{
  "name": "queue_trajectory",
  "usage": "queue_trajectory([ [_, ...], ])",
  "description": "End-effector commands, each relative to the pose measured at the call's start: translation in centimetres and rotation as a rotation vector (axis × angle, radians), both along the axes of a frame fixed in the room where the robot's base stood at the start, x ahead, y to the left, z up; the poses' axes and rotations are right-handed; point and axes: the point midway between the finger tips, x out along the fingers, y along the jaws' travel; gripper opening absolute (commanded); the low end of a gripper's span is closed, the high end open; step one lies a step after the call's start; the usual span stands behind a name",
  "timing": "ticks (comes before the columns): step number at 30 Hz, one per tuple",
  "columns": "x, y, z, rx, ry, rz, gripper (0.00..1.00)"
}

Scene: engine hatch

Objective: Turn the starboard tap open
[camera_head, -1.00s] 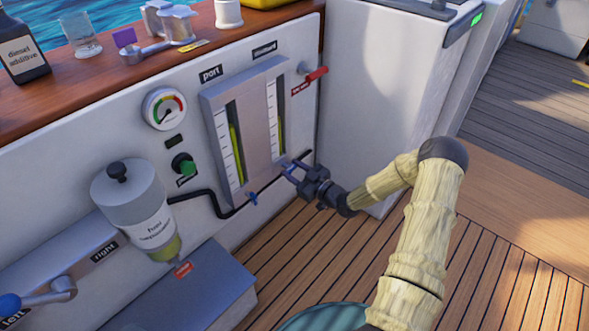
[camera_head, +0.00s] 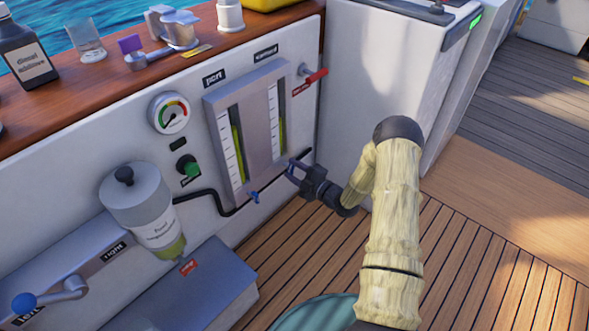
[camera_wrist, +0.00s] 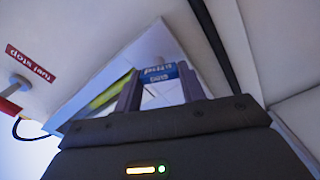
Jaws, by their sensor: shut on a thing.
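The gauge panel (camera_head: 262,140) has two sight tubes, labelled port and starboard. The blue starboard tap (camera_wrist: 158,73) is at the panel's lower right end. My gripper (camera_head: 291,168) reaches it from the right. In the wrist view my two dark fingers (camera_wrist: 160,88) stand on either side of the blue tap handle, shut on it. In the head view the fingers mostly hide this tap. The blue port tap (camera_head: 253,197) hangs free at the panel's lower left.
The red fuel stop lever (camera_head: 317,76) is above and right of the panel. A black hose (camera_head: 208,196) runs below the panel. A fuel separator bowl (camera_head: 150,215) and a grey box (camera_head: 195,295) are at left. A white cabinet (camera_head: 365,100) stands at right. Wooden deck below is open.

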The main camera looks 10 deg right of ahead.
Motion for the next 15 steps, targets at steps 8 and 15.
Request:
queue_trajectory([
  [8,-0.04,-0.24,-0.23,-0.198,-0.136,-0.004,0.17],
  [15,-0.02,-0.28,-0.29,-0.309,-0.217,-0.005,0.17],
])
